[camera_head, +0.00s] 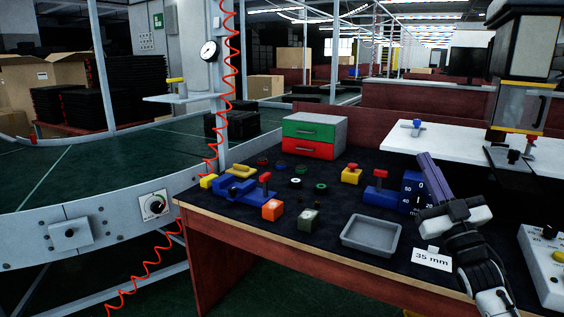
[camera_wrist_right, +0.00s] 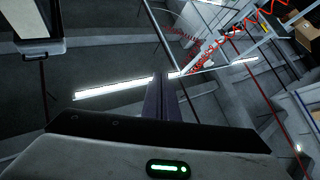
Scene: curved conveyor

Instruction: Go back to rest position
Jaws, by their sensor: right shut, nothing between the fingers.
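My right gripper (camera_head: 424,158) is raised over the right part of the dark work table (camera_head: 335,205). Its purple fingers are closed together, point up and hold nothing. In the right wrist view the shut fingers (camera_wrist_right: 158,82) point toward a grey background with bright light strips. My right arm comes in from the lower right. My left gripper and arm are not in view.
A blue dial block (camera_head: 410,192) is close beside the right gripper. A grey tray (camera_head: 371,235), a "35 mm" card (camera_head: 431,259) and a drawer box (camera_head: 313,135) are on the table. A white control box (camera_head: 545,262) is at right. A conveyor (camera_head: 85,225) curves at left.

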